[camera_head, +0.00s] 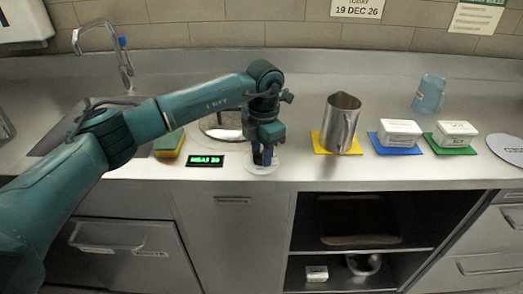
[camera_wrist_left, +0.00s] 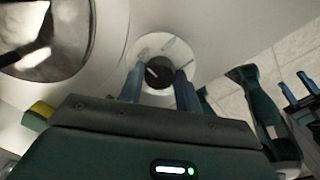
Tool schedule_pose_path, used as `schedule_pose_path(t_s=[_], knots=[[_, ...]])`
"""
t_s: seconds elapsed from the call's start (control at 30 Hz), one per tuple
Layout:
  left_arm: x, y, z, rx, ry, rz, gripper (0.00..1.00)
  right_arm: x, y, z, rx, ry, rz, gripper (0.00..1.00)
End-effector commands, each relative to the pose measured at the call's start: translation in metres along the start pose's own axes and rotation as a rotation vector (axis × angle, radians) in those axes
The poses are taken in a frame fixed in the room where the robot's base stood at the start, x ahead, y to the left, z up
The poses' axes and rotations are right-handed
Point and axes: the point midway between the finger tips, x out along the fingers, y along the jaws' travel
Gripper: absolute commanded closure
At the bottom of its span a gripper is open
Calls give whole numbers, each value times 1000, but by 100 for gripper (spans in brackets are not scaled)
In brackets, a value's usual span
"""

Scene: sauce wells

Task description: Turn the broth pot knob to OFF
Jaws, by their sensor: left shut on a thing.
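The broth pot knob (camera_wrist_left: 158,72) is a small black knob with a pale pointer line, on a round white dial plate (camera_wrist_left: 187,57) with grey marks. The dial plate (camera_head: 249,167) also shows at the counter's front edge in the head view. My left gripper (camera_head: 263,158) points down over it. In the left wrist view its blue fingers (camera_wrist_left: 159,84) are shut on the knob, one at each side. The pointer slants towards the upper left there; the dial's lettering is unreadable. My right gripper (camera_wrist_left: 298,90) shows at the wrist view's right edge, its blue fingers apart and empty.
A round steel pot (camera_head: 213,128) sits behind a green-lit display (camera_head: 205,160). A sponge (camera_head: 168,145) lies left, near the sink (camera_head: 62,135). A steel pitcher (camera_head: 341,122) and white blocks on coloured mats stand to the right. Counter between dial and pitcher is clear.

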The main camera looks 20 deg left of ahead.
Motion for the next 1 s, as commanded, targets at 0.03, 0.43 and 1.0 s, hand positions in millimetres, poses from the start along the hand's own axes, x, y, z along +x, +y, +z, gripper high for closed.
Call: schedule_pose_path(t_s=[0.03,0.43,1.0], knots=[[-1,1,0,-4,-1,1,89,0,0,0,0,0,-1,64],[-1,1,0,-2,-1,1,53,0,-1,0,-4,-1,-5,64],[-27,1,1,0,-5,2,45,1,0,4,-8,-2,-7,64]])
